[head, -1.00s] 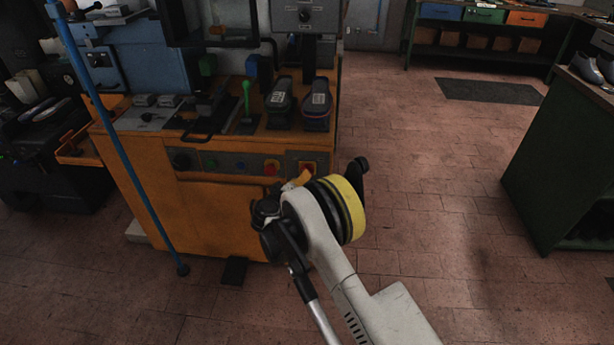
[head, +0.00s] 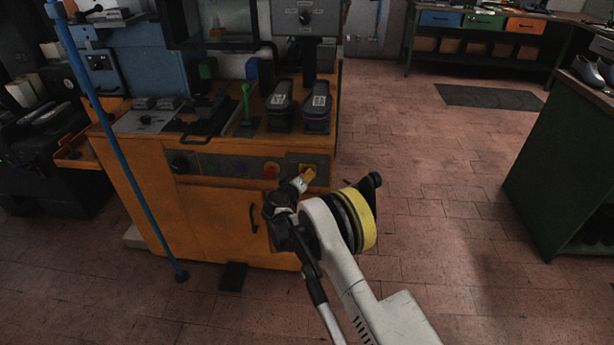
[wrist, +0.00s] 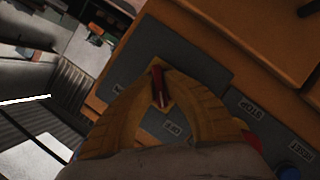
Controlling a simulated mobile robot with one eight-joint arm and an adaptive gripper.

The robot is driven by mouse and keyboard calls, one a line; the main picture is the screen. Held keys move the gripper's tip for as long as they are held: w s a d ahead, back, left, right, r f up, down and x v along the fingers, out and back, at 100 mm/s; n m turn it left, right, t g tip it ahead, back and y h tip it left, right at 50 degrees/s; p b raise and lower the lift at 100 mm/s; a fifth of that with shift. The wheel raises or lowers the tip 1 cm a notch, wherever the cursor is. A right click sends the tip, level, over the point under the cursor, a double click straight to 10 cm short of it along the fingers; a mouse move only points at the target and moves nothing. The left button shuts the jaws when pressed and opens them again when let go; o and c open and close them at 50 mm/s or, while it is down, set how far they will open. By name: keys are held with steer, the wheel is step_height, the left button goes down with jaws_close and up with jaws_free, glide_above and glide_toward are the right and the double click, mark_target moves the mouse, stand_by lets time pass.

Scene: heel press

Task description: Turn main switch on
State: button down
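The main switch is a red rotary handle on a yellow plate at the right end of the machine's grey control panel. In the wrist view, the red handle (wrist: 158,86) shows between the tips of my gripper (wrist: 163,80). The two yellow fingers stand apart, one on each side of it, with grey panel visible between them. I cannot tell whether they touch the handle. In the head view, my gripper (head: 306,177) is at the right end of the panel and covers most of the switch.
The orange machine cabinet (head: 222,220) carries the panel, with a red button (head: 271,171) left of the switch. A blue pole (head: 120,150) stands at its left. Shoes on lasts (head: 318,103) sit on top. A green bench (head: 565,160) is at right; floor between is clear.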

steer(key=shift+m, duration=0.3)
steer(key=m+y, duration=0.2)
steer(key=shift+d+m, duration=0.1)
steer(key=shift+m, duration=0.2)
steer(key=m+y, duration=0.2)
steer(key=m, duration=0.1)
steer(key=m+y, duration=0.2)
steer(key=m, duration=0.1)
steer(key=m+y, duration=0.2)
steer(key=m, duration=0.1)
stand_by(0.5)
stand_by(0.4)
steer(key=c, duration=1.5)
jaws_free()
